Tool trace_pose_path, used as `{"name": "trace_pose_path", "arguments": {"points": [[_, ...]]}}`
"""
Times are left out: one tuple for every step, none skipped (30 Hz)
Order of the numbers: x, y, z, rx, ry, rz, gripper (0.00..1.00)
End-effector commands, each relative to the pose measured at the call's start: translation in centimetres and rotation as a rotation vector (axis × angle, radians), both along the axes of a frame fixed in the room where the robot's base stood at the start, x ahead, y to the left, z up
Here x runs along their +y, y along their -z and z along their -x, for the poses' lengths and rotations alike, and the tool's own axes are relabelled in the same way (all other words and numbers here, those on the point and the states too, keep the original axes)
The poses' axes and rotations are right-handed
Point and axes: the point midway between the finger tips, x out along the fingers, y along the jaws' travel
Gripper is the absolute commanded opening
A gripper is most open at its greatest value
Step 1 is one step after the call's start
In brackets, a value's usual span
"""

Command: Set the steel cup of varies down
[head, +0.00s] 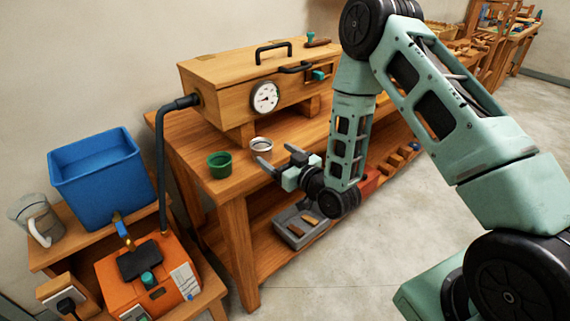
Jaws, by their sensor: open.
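A small steel cup (261,145) stands upright on the wooden bench top, near its front left part. My gripper (268,158) is open, with its fingers pointing left at the cup's near side. One finger overlaps the cup's lower edge in the picture. I cannot tell whether the fingers touch the cup. The cup's base is partly hidden, and its contents are too small to make out.
A wooden box with a gauge (264,97) stands behind. A blue bin (96,172), a clear jug (36,218) and an orange machine (150,280) are on the left. A grey tray (297,226) lies on the lower shelf.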

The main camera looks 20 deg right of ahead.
Motion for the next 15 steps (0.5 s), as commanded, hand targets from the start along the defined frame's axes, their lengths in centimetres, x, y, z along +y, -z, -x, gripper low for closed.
{"name": "trace_pose_path", "arguments": {"points": [[-0.3,0.2,0.8,0.002,0.001,0.001,0.79],[-0.4,0.2,1.2,0.002,0.001,0.001,0.79],[-0.6,0.2,1.7,0.002,0.001,0.000,0.79],[-0.7,0.2,1.9,0.001,0.001,-0.001,0.79],[-0.7,0.1,2.2,0.001,0.001,-0.001,0.79],[-0.8,0.1,2.4,0.002,0.000,0.000,0.79],[-0.8,0.0,2.6,0.004,-0.001,0.000,0.79],[-0.7,0.0,2.6,0.008,-0.004,0.002,0.79],[-0.4,-0.2,2.6,0.017,-0.011,0.008,0.79],[0.0,-0.3,2.6,0.031,-0.019,0.014,0.79],[0.5,-0.5,2.5,0.049,-0.029,0.022,0.79],[1.3,-0.7,2.4,0.081,-0.046,0.038,0.79],[2.0,-0.9,2.4,0.111,-0.061,0.052,0.79],[2.8,-1.1,2.4,0.146,-0.077,0.066,0.79],[3.9,-1.3,2.5,0.196,-0.099,0.088,0.79]]}}
